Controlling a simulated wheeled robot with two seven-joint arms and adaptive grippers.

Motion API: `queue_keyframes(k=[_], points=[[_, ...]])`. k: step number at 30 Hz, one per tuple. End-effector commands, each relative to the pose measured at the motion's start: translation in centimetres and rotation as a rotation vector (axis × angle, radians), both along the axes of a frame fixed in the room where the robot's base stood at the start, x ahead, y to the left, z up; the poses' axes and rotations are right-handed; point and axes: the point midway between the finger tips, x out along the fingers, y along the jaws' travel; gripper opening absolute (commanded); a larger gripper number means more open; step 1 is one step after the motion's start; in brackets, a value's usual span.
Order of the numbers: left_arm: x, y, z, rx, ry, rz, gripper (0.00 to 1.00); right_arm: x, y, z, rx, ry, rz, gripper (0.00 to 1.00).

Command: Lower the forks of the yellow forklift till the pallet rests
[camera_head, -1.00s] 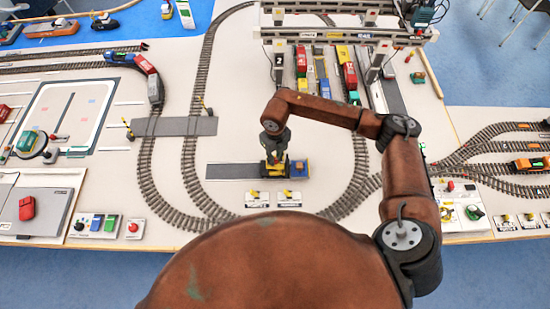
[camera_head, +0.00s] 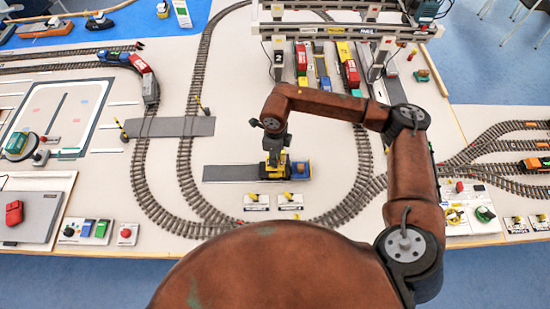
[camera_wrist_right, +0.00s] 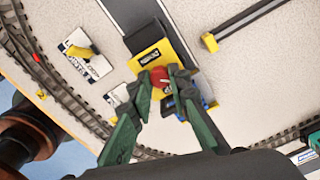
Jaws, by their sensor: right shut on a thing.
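The yellow forklift (camera_head: 274,170) stands at the right end of a dark grey strip, with a blue load (camera_head: 301,169) at its right side. My right gripper (camera_head: 275,150) reaches down onto the forklift from above. In the right wrist view, the forklift's yellow body (camera_wrist_right: 169,55) is ahead of the fingers. My right gripper (camera_wrist_right: 163,82) is shut there on a small red knob (camera_wrist_right: 160,76). Part of the blue load (camera_wrist_right: 190,106) shows behind a finger. The pallet and forks are mostly hidden, so I cannot tell their height. My left gripper is out of view.
Two small switch plates (camera_head: 273,201) with yellow levers lie just in front of the forklift. Curved track (camera_head: 362,165) runs around it, and the gantry crane (camera_head: 345,30) stands behind. The dark grey strip (camera_head: 230,173) left of the forklift is clear.

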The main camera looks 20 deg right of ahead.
Motion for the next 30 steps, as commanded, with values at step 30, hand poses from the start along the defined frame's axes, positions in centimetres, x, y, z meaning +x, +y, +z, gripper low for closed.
queue_keyframes(k=[30], points=[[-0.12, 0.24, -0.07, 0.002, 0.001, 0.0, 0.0, 0.04, 0.0, 0.13, 0.0, -0.001, 0.011, 0.35]])
